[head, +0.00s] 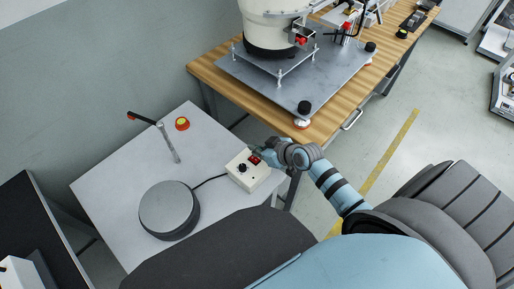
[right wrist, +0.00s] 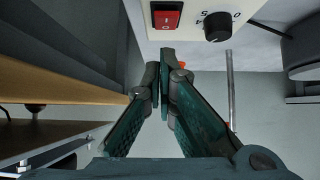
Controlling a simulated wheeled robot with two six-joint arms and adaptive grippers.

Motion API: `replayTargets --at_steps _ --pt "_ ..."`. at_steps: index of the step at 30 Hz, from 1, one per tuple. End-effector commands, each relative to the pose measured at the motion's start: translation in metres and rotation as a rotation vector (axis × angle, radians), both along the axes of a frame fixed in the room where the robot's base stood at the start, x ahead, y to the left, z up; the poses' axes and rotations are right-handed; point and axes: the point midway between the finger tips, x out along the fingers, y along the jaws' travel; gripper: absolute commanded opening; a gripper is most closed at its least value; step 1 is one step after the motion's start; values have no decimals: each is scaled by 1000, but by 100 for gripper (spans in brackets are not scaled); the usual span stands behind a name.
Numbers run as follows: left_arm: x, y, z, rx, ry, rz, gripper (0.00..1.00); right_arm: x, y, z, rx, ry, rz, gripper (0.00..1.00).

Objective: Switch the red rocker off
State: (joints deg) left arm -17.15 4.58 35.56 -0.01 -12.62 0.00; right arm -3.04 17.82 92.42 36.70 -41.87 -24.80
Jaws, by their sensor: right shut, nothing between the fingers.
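The red rocker (head: 254,159) is set in the top of a cream control box (head: 250,181) on the light grey table. In the right wrist view the red rocker (right wrist: 167,17) shows at the top, in a black frame with white marks; I cannot tell for sure which side is pressed. The box (right wrist: 190,29) is cut off by the top edge there. My right gripper (head: 255,149) is at the rocker's far edge in the head view. In the right wrist view its fingertips (right wrist: 164,71) are together and empty, below the rocker. My left gripper is not in view.
A black knob (head: 242,168) sits beside the rocker. A cable runs from the box to a round grey turntable (head: 168,207). A metal rod (head: 168,143) and a red-and-yellow button (head: 182,123) are farther back. A wooden bench (head: 222,86) with a machine stands behind.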

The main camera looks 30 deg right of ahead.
Motion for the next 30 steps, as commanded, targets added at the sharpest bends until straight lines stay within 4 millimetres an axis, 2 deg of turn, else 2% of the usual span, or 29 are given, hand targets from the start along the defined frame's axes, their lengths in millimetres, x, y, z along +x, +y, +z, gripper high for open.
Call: replayTargets --at_steps 1,2,12,18,30 --pt "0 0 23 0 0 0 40 1 0 23 0 -1 -1 0" --pt "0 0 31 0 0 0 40 1 0 31 1 -1 -3 0" --pt "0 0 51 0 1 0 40 -46 -15 84 -3 0 -2 0" --pt "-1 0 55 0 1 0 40 -56 -18 97 -1 -1 -3 0" --pt "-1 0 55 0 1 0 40 -57 -18 97 0 -1 -4 0"
